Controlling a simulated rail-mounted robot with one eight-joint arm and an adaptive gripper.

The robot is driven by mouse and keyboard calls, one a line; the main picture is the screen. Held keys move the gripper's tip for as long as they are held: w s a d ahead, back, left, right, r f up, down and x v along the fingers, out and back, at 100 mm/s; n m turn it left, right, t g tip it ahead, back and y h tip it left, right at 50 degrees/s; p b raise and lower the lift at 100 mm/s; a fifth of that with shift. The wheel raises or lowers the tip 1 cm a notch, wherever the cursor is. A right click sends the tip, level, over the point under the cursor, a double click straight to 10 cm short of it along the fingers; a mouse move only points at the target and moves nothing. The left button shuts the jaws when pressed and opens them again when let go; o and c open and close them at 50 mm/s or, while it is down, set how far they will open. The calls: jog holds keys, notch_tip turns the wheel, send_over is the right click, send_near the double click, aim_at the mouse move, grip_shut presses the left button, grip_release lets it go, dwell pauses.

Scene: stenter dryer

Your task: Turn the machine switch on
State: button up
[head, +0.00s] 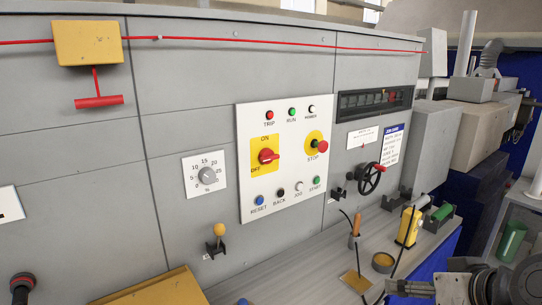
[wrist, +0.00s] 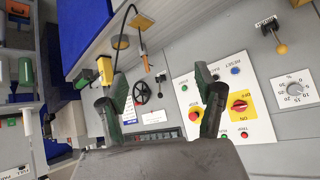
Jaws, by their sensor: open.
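The machine switch (head: 267,157) is a red rotary knob on a yellow plate, marked ON at the top and OFF at the lower left. It is on the white control panel (head: 247,205), and its handle looks roughly level. In the wrist view the switch (wrist: 239,106) shows upside down, just right of the right finger. My gripper (wrist: 161,88) is open, its two fingers spread wide with nothing between them. It is apart from the panel. Part of my arm shows at the lower right of the head view.
A red stop button (head: 321,147) sits right of the switch, with coloured push buttons below. A grey dial (head: 207,176) and a yellow-knobbed lever (head: 219,231) are at left. A black handwheel (head: 371,178) and a yellow pendant (head: 408,226) are at right, above or on the ledge.

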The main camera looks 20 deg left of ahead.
jog(key=w+a+r+n+y+p, duration=0.1)
jog(key=w+a+r+n+y, duration=0.2)
jog(key=a, duration=0.4)
jog(key=w+a+r+n+y, duration=0.2)
jog(key=w+a+r+y, duration=0.15)
jog(key=w+a, duration=0.35)
jog(key=n+t+y+p, duration=0.1)
jog(key=n+y, duration=0.1)
jog(key=y, duration=0.2)
send_near(272, 157)
jog(key=p+x, duration=0.1)
jog(key=x, duration=1)
jog(key=shift+p, duration=0.3)
jog(key=shift+c, duration=0.5)
jog(key=c, duration=1.1)
